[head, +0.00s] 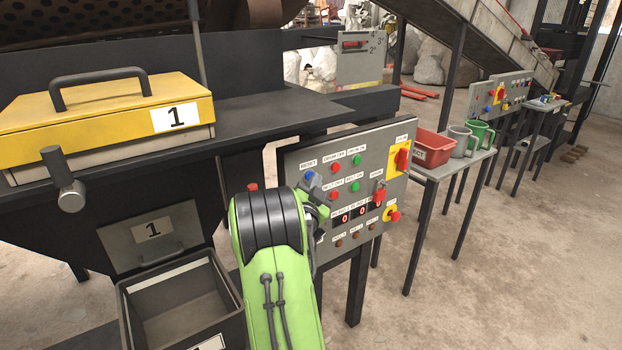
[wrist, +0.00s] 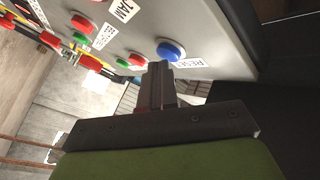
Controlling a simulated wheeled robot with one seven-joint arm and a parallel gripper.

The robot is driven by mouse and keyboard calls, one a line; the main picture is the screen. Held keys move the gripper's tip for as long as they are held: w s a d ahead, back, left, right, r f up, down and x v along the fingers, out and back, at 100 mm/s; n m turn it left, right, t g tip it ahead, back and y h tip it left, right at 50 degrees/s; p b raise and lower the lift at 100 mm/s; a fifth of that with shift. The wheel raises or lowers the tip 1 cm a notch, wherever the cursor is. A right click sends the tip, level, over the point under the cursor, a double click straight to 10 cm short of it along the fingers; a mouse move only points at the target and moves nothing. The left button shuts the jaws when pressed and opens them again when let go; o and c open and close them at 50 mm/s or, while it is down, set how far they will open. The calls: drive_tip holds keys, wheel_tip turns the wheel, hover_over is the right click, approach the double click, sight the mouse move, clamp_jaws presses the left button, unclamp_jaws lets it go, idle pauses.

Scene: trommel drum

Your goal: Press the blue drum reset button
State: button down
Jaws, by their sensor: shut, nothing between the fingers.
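The blue reset button (wrist: 171,50) sits on the grey control panel (wrist: 215,40), beside its RESET label (wrist: 188,62). In the head view the blue button (head: 309,175) shows at the panel's upper left, partly crowded by my arm. My gripper (wrist: 159,66) is shut and empty, its fingertips pointing at the panel just below the blue button in the wrist view. A small gap seems to show between tips and button, but I cannot tell whether they touch. In the head view my green arm hides most of my gripper.
Red and green buttons (head: 355,160), a yellow-backed red switch (head: 401,158) and a red key-like handle (head: 379,196) share the panel. A yellow lidded box (head: 110,110) and an open bin (head: 190,300) stand left. A side table holds a red tray (head: 433,148) and mugs. Floor at right is clear.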

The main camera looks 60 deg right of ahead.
drive_tip(key=shift+s+a+b, duration=0.35)
drive_tip(key=shift+s+b, duration=0.05)
drive_tip(key=shift+s, duration=0.15)
drive_tip(key=s, duration=0.1)
drive_tip(key=s+a+b, duration=0.1)
drive_tip(key=s, duration=0.1)
drive_tip(key=s+a+b, duration=0.1)
drive_tip(key=shift+s+a, duration=0.1)
drive_tip(key=shift+s, duration=0.15)
drive_tip(key=shift+a, duration=0.1)
idle(0.7)
